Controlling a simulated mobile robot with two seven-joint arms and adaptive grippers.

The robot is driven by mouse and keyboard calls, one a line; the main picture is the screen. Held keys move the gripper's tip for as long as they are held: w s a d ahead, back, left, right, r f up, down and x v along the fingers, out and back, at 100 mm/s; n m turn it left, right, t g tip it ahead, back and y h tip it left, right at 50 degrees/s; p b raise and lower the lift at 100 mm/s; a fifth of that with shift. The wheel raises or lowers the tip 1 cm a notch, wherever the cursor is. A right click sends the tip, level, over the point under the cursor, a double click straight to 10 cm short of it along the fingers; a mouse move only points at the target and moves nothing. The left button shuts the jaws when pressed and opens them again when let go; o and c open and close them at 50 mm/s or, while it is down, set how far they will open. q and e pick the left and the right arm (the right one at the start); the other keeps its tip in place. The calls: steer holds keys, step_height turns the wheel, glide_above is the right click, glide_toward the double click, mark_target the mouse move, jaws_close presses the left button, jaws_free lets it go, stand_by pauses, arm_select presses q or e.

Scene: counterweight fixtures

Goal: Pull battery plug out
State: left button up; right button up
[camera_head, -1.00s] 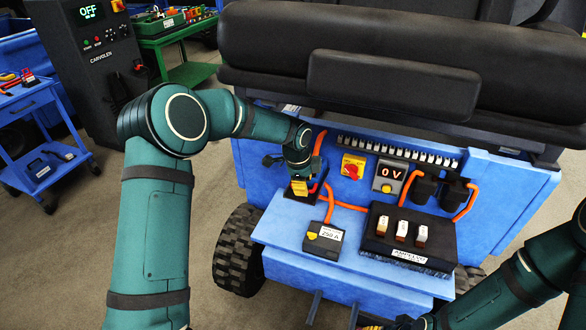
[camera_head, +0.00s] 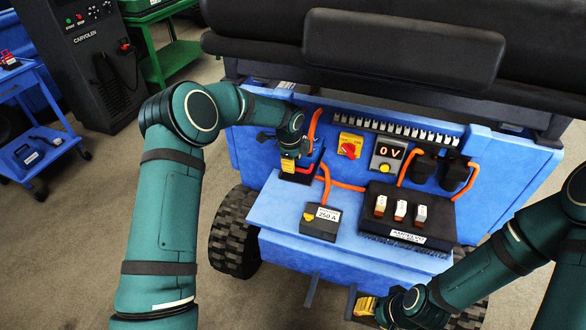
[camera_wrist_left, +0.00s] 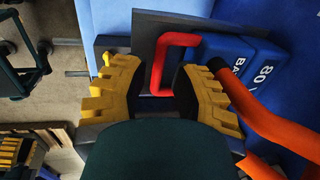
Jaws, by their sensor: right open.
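The battery plug is a blue block (camera_wrist_left: 226,52) with white lettering, a red handle (camera_wrist_left: 170,48) and an orange cable (camera_wrist_left: 262,112) in the left wrist view. In the head view it is mostly hidden behind my left gripper (camera_head: 292,165), at the left end of the blue vehicle's ledge. In the left wrist view my left gripper (camera_wrist_left: 162,88) is open, with its yellow fingers on either side of the red handle. A gap shows between the fingers. My right gripper (camera_head: 364,306) is open and empty, low in front of the ledge.
On the ledge are a 250 A box (camera_head: 320,222) and a black battery block (camera_head: 405,235). Behind them are a red and yellow switch (camera_head: 349,146) and a meter reading 0 V (camera_head: 388,154). A charger cabinet (camera_head: 85,60) and a blue cart (camera_head: 35,130) stand at left.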

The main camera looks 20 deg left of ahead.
arm_select(q)
steer(key=shift+w+f, duration=0.15)
steer(key=shift+f, duration=0.55)
steer(key=shift+w+f, duration=0.15)
steer(key=shift+f, duration=0.55)
steer(key=shift+s, duration=0.1)
jaws_close()
